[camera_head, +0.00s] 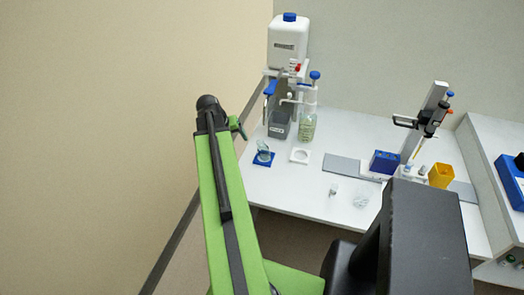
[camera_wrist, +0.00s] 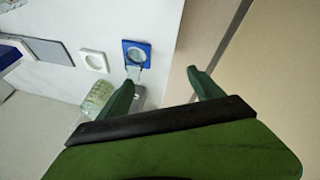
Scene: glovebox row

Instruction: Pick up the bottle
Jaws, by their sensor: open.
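A clear bottle with a blue cap and pale green contents (camera_head: 308,122) stands upright at the back left of the white bench. A large white bottle with a blue cap (camera_head: 287,42) stands higher up behind it. In the wrist view, what looks like the clear bottle (camera_wrist: 97,97) lies left of the left finger, partly hidden by it. My gripper (camera_wrist: 163,76) is open, with nothing seen between its fingers. In the head view, a green finger of my gripper (camera_head: 237,127) shows left of the bench, apart from the bottle.
A small glass vessel (camera_head: 263,151) stands on a blue square holder (camera_head: 265,163), beside a white ring holder (camera_head: 300,156). A grey container (camera_head: 279,126) is left of the clear bottle. A pipette stand (camera_head: 432,105), blue box (camera_head: 384,162) and yellow box (camera_head: 440,175) are at right.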

